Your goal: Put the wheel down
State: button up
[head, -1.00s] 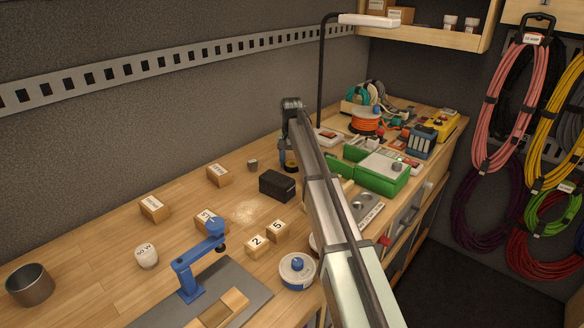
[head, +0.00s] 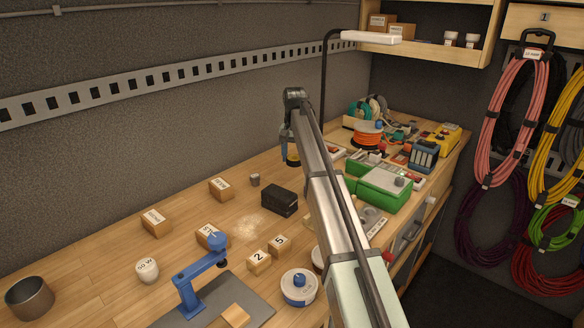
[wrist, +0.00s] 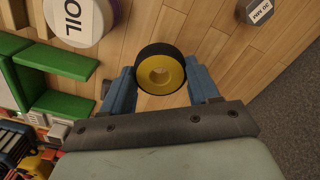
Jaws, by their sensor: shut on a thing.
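The wheel (wrist: 160,74) has a black tyre and a yellow hub with a hole in its middle. My gripper (wrist: 161,80) is shut on it in the wrist view, a blue finger on either side. In the head view the gripper (head: 291,148) is over the far part of the wooden bench (head: 200,263), beyond the black box. The wheel shows there as a small black and yellow shape (head: 293,160) at the fingers, partly hidden by my arm. The wrist view shows wood behind the wheel; the gap to it is hard to judge.
A green case (head: 384,188) is to the right. In the wrist view a white OIL lid (wrist: 78,14) is at upper left. Bare wood shows between the labelled blocks and the wall.

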jog(key=s+a+r+n, duration=0.1)
jog(key=s+a, duration=0.1)
jog(key=a, duration=0.7)
jog(key=s+a+r+n, duration=0.1)
jog(key=s+a, duration=0.2)
jog(key=a, duration=0.7)
jog(key=n, duration=0.8)
send_over(86, 279)
jog(key=shift+f, duration=5.05)
jog(key=shift+f, duration=0.1)
